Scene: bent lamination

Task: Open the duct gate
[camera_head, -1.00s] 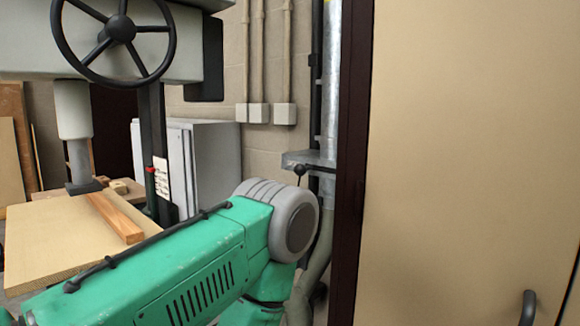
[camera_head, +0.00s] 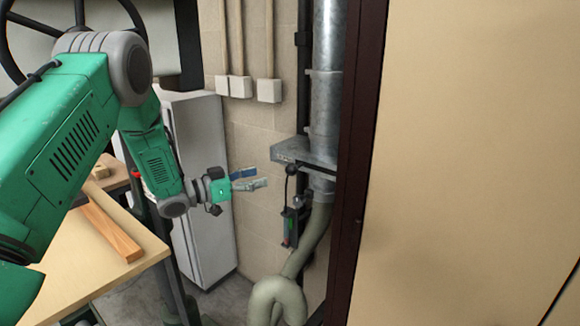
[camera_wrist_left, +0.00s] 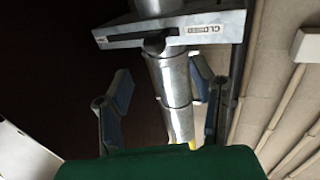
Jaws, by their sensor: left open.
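The duct gate (camera_head: 305,152) is a flat grey metal plate across a round vertical metal duct, with a dark ball-ended handle (camera_head: 291,170) at its near left. In the left wrist view the gate (camera_wrist_left: 115,38) shows a label reading "CLO…", its end hard to read, and a dark knob (camera_wrist_left: 154,44) at its front edge. My left gripper (camera_head: 262,178) is open and empty, to the left of the handle and slightly lower in the picture, apart from it. In the left wrist view its fingers (camera_wrist_left: 162,88) stand either side of the duct, with the knob beyond them. My right gripper is not in view.
A tan panel (camera_head: 480,150) with a dark frame edge (camera_head: 358,150) stands right of the duct. A flexible hose (camera_head: 310,250) hangs below the gate. A grey cabinet (camera_head: 205,190) stands behind my left arm. A machine table (camera_head: 70,245) holding a wooden strip (camera_head: 110,232) is at left.

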